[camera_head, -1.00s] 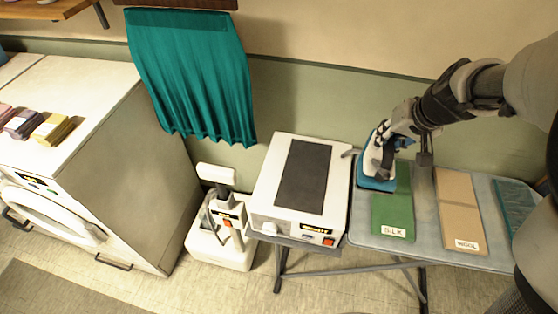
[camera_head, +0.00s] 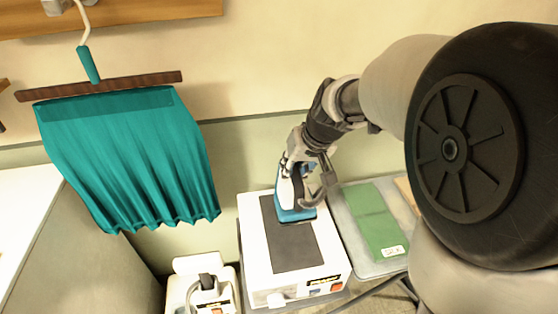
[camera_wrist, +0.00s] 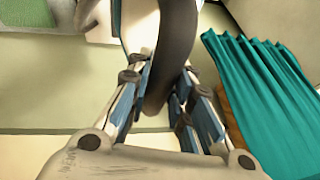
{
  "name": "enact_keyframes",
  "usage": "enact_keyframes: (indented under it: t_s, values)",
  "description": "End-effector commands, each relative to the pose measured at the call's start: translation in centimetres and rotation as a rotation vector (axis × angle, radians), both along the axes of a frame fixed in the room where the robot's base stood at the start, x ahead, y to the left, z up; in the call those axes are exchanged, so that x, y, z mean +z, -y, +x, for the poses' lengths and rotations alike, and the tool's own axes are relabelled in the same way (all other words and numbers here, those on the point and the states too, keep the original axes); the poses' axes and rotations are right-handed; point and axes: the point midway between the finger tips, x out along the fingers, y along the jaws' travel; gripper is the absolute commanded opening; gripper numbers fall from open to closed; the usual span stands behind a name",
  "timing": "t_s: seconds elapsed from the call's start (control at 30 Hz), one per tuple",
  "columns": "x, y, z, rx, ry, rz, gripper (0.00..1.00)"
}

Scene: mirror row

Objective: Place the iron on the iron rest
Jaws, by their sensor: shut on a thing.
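The iron (camera_head: 294,213) is blue and white, and my gripper (camera_head: 304,178) is shut on it. In the wrist view, my gripper (camera_wrist: 160,95) has its fingers on both sides of the iron's dark curved handle (camera_wrist: 178,40). The iron rest (camera_head: 290,243) is a white box with a dark flat plate on top.
An ironing board (camera_head: 388,266) with a green cloth marked silk (camera_head: 372,225) stands right of the rest. A white steamer unit (camera_head: 200,285) stands to the left. A teal skirt (camera_head: 130,160) hangs on the wall, also close by in the wrist view (camera_wrist: 270,95).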

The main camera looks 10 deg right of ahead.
Motion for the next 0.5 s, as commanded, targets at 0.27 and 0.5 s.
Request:
enact_keyframes:
  t_s: [0.27, 0.5]
  values:
    - [-6.7, 0.0, 0.1, -0.002, 0.002, 0.002, 0.0]
    - [-9.8, 0.0, 0.2, -0.002, 0.006, 0.0, 0.0]
